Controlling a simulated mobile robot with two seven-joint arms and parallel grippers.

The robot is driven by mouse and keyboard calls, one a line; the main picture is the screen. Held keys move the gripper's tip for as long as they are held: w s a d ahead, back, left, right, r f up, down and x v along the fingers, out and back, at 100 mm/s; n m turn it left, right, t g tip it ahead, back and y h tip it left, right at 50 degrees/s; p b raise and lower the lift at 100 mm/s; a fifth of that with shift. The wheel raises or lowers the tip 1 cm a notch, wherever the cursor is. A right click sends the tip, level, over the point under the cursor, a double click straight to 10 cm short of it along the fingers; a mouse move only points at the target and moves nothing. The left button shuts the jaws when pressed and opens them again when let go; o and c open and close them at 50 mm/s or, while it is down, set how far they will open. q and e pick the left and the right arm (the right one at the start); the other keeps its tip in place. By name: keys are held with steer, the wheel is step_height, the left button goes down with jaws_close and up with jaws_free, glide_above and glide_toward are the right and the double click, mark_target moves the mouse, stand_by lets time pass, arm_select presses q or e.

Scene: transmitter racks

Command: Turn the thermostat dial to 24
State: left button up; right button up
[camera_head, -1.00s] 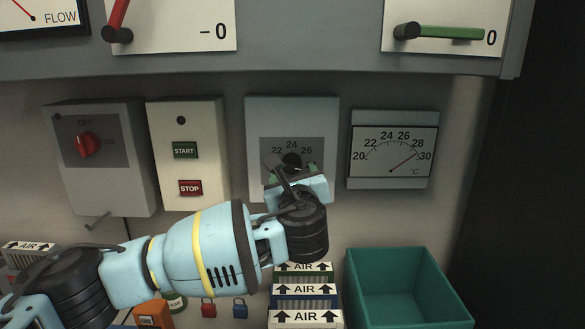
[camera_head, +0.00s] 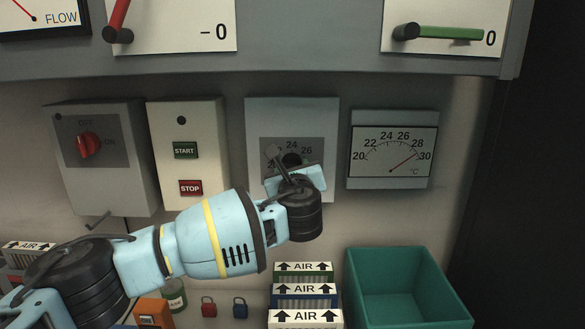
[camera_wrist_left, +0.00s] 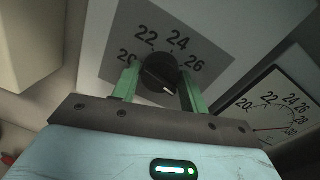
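The thermostat dial (camera_wrist_left: 160,74) is a dark round knob on a grey scale plate (camera_wrist_left: 207,75) with 20, 22, 24 and 26 in view. A white mark on the knob points to the lower right in the left wrist view, away from 24. My left gripper (camera_wrist_left: 159,80) has its green fingers on either side of the knob. I cannot tell whether they touch it. In the head view the left gripper (camera_head: 291,168) covers the lower dial. The thermometer (camera_head: 394,153) beside it has its needle near 30. My right gripper is not in view.
A START/STOP box (camera_head: 188,153) and a red-knob switch box (camera_head: 101,158) are on the wall to the left. A grey shelf edge (camera_head: 300,66) overhangs above. Below are AIR boxes (camera_head: 304,290) and an open green bin (camera_head: 408,288).

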arm_select(q)
steer(key=c, duration=0.4)
steer(key=shift+n, duration=0.3)
steer(key=n, duration=1.4)
steer(key=shift+a+r+g+h, duration=0.1)
steer(key=shift+r+g+h, duration=0.05)
steer(key=shift+g+h, duration=0.25)
steer(key=n, duration=0.4)
steer(key=shift+h, duration=0.4)
steer(key=shift+r, duration=0.1)
